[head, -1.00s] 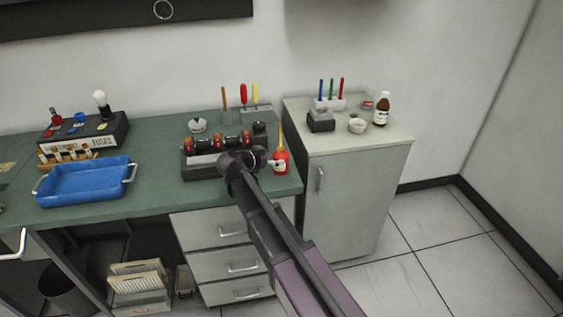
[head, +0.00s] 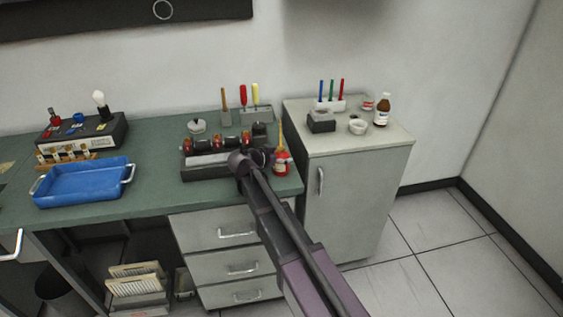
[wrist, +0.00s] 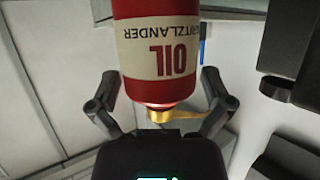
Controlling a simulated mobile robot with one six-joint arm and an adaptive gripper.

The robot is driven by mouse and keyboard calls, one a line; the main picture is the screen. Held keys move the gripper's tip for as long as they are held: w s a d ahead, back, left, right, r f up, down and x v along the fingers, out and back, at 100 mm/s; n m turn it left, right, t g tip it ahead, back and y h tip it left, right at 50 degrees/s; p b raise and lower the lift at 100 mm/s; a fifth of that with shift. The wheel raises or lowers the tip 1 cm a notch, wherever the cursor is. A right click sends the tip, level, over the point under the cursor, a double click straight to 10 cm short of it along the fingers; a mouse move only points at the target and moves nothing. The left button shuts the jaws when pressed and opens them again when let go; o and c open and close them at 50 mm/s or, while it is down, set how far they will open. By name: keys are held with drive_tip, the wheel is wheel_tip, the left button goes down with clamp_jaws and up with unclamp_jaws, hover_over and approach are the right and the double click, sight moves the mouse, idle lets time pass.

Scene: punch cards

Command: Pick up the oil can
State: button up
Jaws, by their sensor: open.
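The oil can (head: 282,166) is red with a cream label and a thin yellow spout, and stands at the right front of the green bench. In the wrist view the oil can (wrist: 168,50) appears upside down, large and close, with its label reading OIL. My gripper (wrist: 160,100) is open, with one finger on each side of the can's spout end. Whether either finger touches the can I cannot tell. In the head view my arm's end is beside the can, on its left, and the fingers are hard to make out.
A black device with amber and red parts (head: 205,163) sits just left of the can. A blue tray (head: 85,202) lies farther left on the green bench (head: 150,197). A grey cabinet (head: 345,200) with a brown bottle (head: 382,110) and small items adjoins the bench at right.

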sight(281, 147)
drive_tip(key=c, duration=1)
drive_tip(key=shift+o, duration=0.2)
drive_tip(key=shift+r, duration=0.2)
wheel_tip(281, 147, up, 3)
drive_tip(key=p, duration=0.3)
drive_tip(key=s+a+p, duration=0.1)
drive_tip(key=s+a, duration=0.1)
drive_tip(key=s, duration=0.5)
drive_tip(key=s+a+r+p, duration=0.1)
drive_tip(key=s, duration=0.7)
drive_tip(key=shift+s+a+r, duration=0.3)
drive_tip(key=shift+a, duration=0.1)
drive_tip(key=shift+r+p, duration=1.55)
